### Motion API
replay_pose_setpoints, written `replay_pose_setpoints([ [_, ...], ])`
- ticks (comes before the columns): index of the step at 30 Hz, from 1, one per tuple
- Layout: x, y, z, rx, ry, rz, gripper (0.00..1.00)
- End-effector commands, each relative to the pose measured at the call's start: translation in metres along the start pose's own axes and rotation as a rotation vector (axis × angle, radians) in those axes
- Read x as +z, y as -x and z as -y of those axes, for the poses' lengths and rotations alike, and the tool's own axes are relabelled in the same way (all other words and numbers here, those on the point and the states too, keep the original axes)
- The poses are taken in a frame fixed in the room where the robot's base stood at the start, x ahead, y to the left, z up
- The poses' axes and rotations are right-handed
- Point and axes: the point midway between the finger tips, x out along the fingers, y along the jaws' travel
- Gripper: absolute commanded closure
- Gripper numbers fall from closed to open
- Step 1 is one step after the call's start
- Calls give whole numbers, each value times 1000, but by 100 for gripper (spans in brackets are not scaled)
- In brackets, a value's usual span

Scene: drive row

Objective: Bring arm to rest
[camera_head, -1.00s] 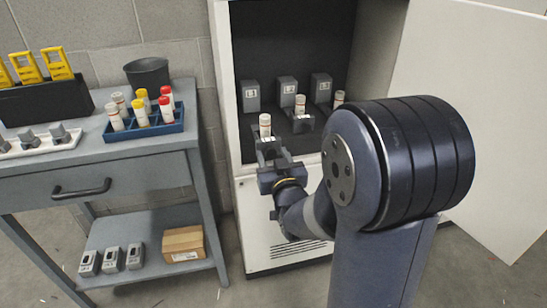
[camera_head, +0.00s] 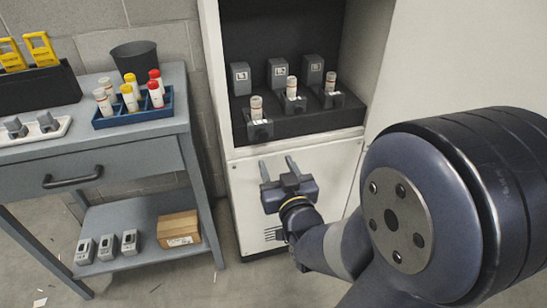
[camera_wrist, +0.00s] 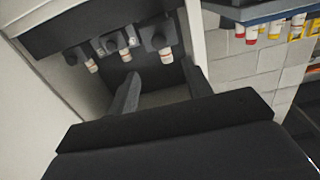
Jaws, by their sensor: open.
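My gripper (camera_head: 278,168) is open and empty in the head view. It is in front of the white cabinet's lower panel, below the row of holders. Its two fingers also show in the wrist view (camera_wrist: 160,92), with nothing between them. Three vials with white labels stand in dark holders in the cabinet: the left vial (camera_head: 256,107), the middle vial (camera_head: 291,87) and the right vial (camera_head: 330,82). My gripper is apart from all of them.
The white cabinet (camera_head: 310,160) is open, with its door at the right. A grey workbench (camera_head: 90,158) stands at the left with a blue rack (camera_head: 135,117) of capped tubes, a dark cup (camera_head: 137,60) and a white tray (camera_head: 62,131). A cardboard box (camera_head: 179,228) is on its lower shelf.

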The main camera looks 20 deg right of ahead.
Motion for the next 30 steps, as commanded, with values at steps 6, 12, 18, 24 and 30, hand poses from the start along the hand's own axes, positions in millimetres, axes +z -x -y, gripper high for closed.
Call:
replay_pose_setpoints([
  [6,0,3,0,0,0,0,53],
  [12,0,3,0,0,0,0,53],
  [18,0,0,0,0,0,0,53],
  [24,1,-20,0,0,0,1,53],
  [30,1,-58,0,0,0,1,53],
])
